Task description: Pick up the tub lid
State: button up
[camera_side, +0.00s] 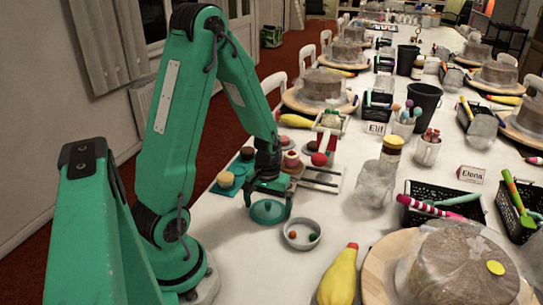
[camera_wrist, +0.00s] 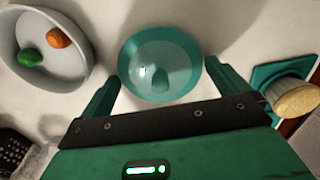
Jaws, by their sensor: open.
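The tub lid is a round teal disc (camera_side: 268,213) lying on the white table in the side view. In the wrist view the lid (camera_wrist: 186,48) shows a wide rim, a paler middle and a darker teal spot like a knob. My gripper (camera_side: 268,192) is just above the lid, pointing down. In the wrist view my gripper (camera_wrist: 161,74) is open, with one finger on each side of the lid's near part and nothing held. I cannot tell how high the fingertips are above the table.
A cupcake (camera_wrist: 297,101) stands on a teal mat (camera_wrist: 262,76) on the other side. A yellow bag (camera_side: 339,277) lies nearer the camera.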

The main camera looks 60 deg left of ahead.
aim_at(269, 204)
jog(key=shift+c, duration=0.4)
jog(key=c, duration=0.5)
jog(key=shift+r, duration=0.15)
jog(key=shift+c, duration=0.2)
jog(key=shift+r, duration=1.2)
jog(key=shift+d+r, duration=0.25)
jog(key=shift+r, duration=0.6)
jog(key=d+r, duration=0.6)
jog(key=d, duration=0.5)
jog(key=shift+s+r, duration=0.3)
jog(key=shift+s, duration=0.1)
jog(key=shift+w, duration=0.1)
jog(key=shift+w+d+f+m, duration=0.15)
jog(key=shift+w+f+m, duration=0.1)
jog(key=shift+w+m, duration=0.4)
jog(key=shift+w+d+f+m, duration=0.1)
jog(key=shift+w+f+m, duration=0.2)
jog(key=shift+w, duration=0.65)
jog(key=shift+w+d+f+m, duration=0.15)
jog(key=shift+w+m, duration=0.4)
jog(key=shift+w, duration=0.25)
